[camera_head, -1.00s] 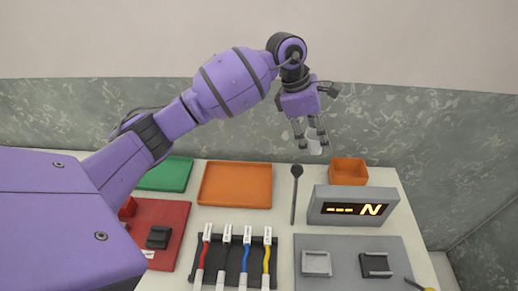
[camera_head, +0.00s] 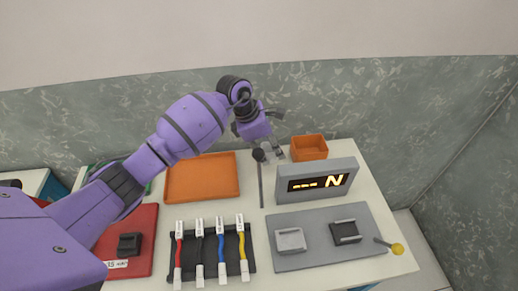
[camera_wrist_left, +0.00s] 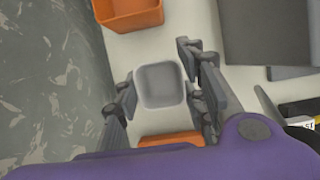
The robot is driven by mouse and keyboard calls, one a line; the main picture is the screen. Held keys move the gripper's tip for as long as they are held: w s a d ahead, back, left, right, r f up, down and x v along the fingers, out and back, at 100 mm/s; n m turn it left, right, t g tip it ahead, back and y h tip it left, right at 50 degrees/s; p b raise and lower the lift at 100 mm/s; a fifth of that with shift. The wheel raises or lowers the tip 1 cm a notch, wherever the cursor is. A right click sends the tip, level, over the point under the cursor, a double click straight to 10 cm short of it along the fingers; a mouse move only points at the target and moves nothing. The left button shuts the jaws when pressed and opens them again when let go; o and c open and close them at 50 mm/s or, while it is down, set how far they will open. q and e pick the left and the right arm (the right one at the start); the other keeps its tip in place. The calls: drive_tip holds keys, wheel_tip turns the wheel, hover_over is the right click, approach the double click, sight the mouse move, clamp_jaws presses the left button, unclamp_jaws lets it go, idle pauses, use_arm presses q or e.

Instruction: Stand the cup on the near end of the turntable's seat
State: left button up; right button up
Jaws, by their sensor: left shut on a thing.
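A small pale grey cup (camera_wrist_left: 160,85) with a rounded-square outline is between the fingers of my left gripper (camera_wrist_left: 163,92) in the left wrist view. The fingers are shut on its sides. In the head view my left gripper (camera_head: 271,151) hangs at the table's back edge, between the orange bin and the dark spoon-like tool. The cup is small and mostly hidden by the fingers there. I cannot make out the turntable or its seat in either view. My right gripper is not in view.
The table holds an orange bin (camera_head: 309,147), a dark spoon-like tool (camera_head: 261,180), an orange tray (camera_head: 203,178), a display box (camera_head: 317,181), a grey board (camera_head: 312,254) and a rack with several coloured cables (camera_head: 210,253). A red mat (camera_head: 143,218) lies left. A wall stands behind.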

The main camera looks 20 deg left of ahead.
sight(269, 159)
use_arm(q)
wheel_tip(269, 159, down, 4)
drive_tip(key=shift+f, duration=0.3)
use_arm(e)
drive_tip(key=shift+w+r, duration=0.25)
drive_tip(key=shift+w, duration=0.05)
use_arm(q)
drive_tip(key=shift+f, duration=0.25)
drive_tip(key=o, duration=0.9)
drive_tip(key=shift+o, duration=0.2)
drive_tip(key=shift+r, duration=0.1)
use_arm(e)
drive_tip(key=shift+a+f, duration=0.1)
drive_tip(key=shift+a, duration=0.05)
